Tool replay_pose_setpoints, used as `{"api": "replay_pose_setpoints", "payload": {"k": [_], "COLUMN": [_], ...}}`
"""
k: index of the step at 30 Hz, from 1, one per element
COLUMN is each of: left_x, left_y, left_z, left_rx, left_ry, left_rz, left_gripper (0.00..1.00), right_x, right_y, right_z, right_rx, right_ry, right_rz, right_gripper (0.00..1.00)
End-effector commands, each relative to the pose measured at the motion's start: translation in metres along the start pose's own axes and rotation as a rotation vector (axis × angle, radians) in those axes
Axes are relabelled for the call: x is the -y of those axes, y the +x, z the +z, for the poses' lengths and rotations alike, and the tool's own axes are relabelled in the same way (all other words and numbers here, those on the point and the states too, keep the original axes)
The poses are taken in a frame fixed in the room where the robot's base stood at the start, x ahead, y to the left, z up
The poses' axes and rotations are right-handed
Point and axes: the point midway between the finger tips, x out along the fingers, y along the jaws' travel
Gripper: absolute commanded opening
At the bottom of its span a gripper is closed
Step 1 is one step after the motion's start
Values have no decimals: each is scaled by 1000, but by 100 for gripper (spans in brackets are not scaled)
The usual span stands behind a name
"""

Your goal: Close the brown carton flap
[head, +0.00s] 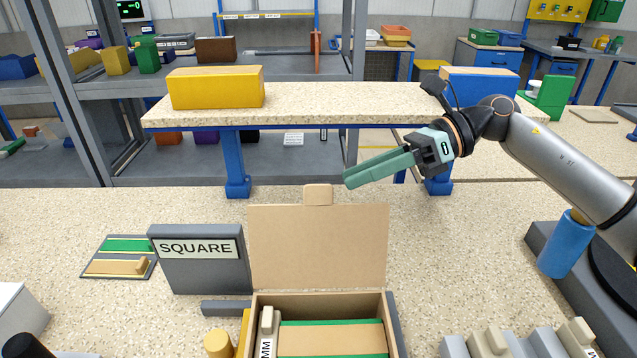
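The brown carton (390,338) stands at the bottom centre of the head view, cut off by the lower edge. Its flap (318,245) stands up at the far side, with a small tab (318,194) on its top edge. The carton is open; a tan and green block (330,340) and a cream piece with a label (268,322) lie inside. My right gripper (350,180) is above and slightly right of the flap, pointing left. Its green fingers lie together with nothing between them, and it appears apart from the flap. My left gripper is not in view.
A grey "SQUARE" sign panel (200,262) stands left of the flap. A raised shelf (350,103) bears a yellow block (215,87) and a blue block (480,86) behind. A blue cylinder (566,245) stands at right. The counter right of the flap is clear.

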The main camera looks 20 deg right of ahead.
Motion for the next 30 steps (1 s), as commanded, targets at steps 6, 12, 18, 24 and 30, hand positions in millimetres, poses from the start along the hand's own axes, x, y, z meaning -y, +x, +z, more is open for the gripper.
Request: {"api": "replay_pose_setpoints", "payload": {"k": [6, 12, 18, 24, 30], "left_x": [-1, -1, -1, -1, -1], "left_y": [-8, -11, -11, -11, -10], "left_z": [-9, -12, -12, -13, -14], "left_rx": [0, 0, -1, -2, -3], "left_ry": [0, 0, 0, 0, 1], "left_rz": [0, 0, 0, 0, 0], "left_gripper": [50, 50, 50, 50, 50], "right_x": [-1, -1, 0, 0, 0], "right_y": [42, 64, 69, 68, 68], "right_z": [2, 1, 0, 0, 0], "right_rx": [-1, 0, 0, 0, 0], "right_ry": [-1, 0, 0, 0, 0], "right_rz": [3, 1, 0, 0, 0], "right_gripper": [40, 40, 40, 36, 13]}}
